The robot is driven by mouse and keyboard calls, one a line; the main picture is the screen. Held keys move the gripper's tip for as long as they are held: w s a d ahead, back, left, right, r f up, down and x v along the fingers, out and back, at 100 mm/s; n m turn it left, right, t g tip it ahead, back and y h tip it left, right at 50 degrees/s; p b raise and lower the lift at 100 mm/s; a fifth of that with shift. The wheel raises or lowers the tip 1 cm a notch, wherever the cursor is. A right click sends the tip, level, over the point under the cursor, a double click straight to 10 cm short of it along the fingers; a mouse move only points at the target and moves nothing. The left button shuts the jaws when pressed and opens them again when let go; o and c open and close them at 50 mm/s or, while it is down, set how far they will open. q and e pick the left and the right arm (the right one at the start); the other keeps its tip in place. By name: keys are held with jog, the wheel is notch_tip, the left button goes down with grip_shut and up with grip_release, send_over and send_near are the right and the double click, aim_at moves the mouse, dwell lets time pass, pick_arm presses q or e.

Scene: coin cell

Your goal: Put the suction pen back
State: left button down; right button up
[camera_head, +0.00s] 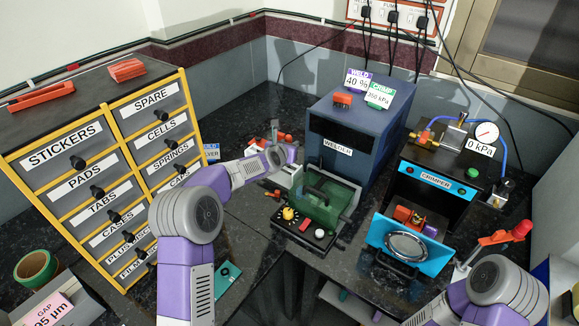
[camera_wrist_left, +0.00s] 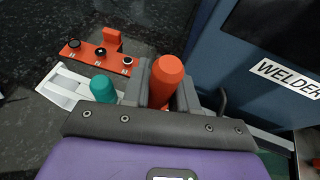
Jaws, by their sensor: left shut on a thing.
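The suction pen (camera_wrist_left: 167,78), seen as an orange rounded body in the left wrist view, stands between the two grey fingers of my left gripper (camera_wrist_left: 162,98). The fingers are shut on it. In the head view my left gripper (camera_head: 290,153) is beside the welder's left side, and the pen cannot be made out there. A white stand (camera_wrist_left: 68,88) and a teal rounded piece (camera_wrist_left: 103,88) are just left of the pen in the wrist view. The pen's lower end is hidden. My right arm enters at the lower right, with its gripper out of frame.
The blue welder (camera_head: 352,125) stands close by the left gripper. A green fixture (camera_head: 328,200) with a knob panel is in front of it. The crimper (camera_head: 435,180) stands to the right, and a labelled drawer cabinet (camera_head: 105,165) to the left.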

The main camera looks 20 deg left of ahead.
pick_arm(q)
notch_tip(320, 180, down, 5)
jog(key=shift+f+b, duration=0.2)
jog(key=shift+b, duration=0.7)
jog(key=shift+f, duration=0.2)
jog(key=c, duration=1.3)
grip_release()
jog(key=shift+b, duration=0.3)
jog(key=shift+c, duration=0.2)
jog(key=o, duration=0.5)
jog(key=shift+c, duration=0.2)
jog(key=shift+r, duration=0.1)
